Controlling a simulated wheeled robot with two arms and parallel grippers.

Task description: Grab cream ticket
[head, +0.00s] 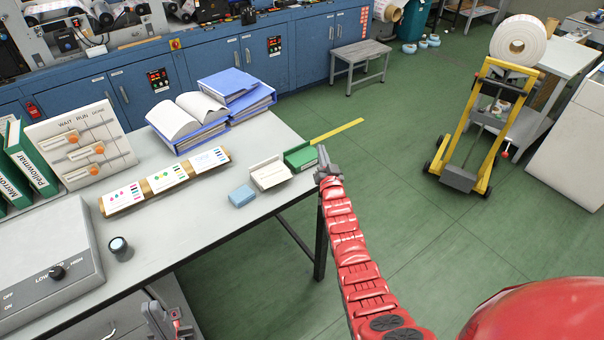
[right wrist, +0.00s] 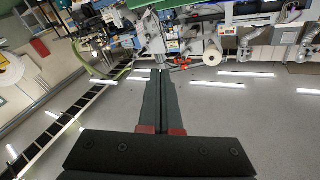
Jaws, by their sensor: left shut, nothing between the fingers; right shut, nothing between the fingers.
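No piece that I can surely call the cream ticket shows. A small cream-white open box (head: 271,173) stands near the table's right end, beside a green box (head: 300,157); its contents are hard to make out. Three white printed cards lie on a brown holder (head: 152,201) to its left. My right gripper (head: 322,152) is shut and empty, at the table's right edge just right of the green box. It also shows shut in the right wrist view (right wrist: 160,74). My left gripper (head: 155,308) is shut and empty, low in front of the table's front edge.
The grey table (head: 190,225) also carries a blue block (head: 242,196), blue binders (head: 240,92), a WAIT/RUN board (head: 85,145), green binders (head: 32,160) and a dark knob (head: 119,247). A yellow cart (head: 484,130) stands right; green floor between is clear.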

